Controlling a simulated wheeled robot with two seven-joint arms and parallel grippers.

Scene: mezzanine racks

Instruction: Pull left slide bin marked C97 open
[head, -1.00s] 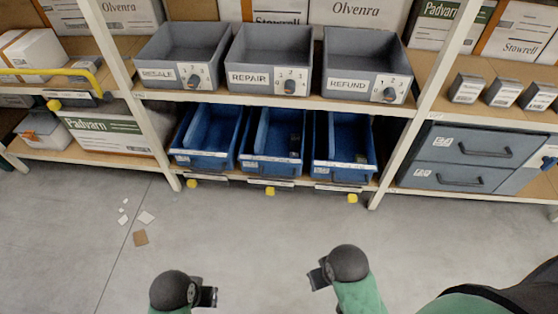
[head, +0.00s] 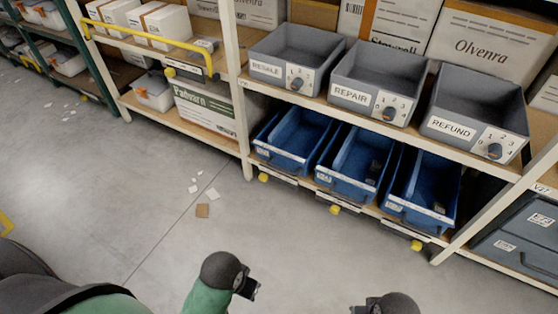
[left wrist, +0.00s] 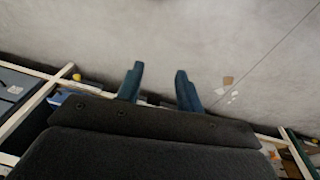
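Three blue slide bins sit side by side on the lower shelf in the head view: a left one (head: 281,159), a middle one (head: 345,184) and a right one (head: 420,213). Their front labels are too small to read, so I cannot tell which is marked C97. The left bin looks empty and sits in the rack like the others. My left gripper (head: 249,289) is over the floor in front of the rack, apart from the bins. The left wrist view shows its fingers (left wrist: 158,88) spread with nothing between them. My right gripper (head: 358,310) is at the bottom edge, mostly cut off.
Grey bins labelled RESALE (head: 267,71), REPAIR (head: 349,96) and REFUND (head: 449,130) stand on the shelf above. A yellow rail (head: 150,36) edges the shelf to the left. Paper scraps (head: 203,210) lie on otherwise clear floor. A rack post (head: 240,90) stands left of the bins.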

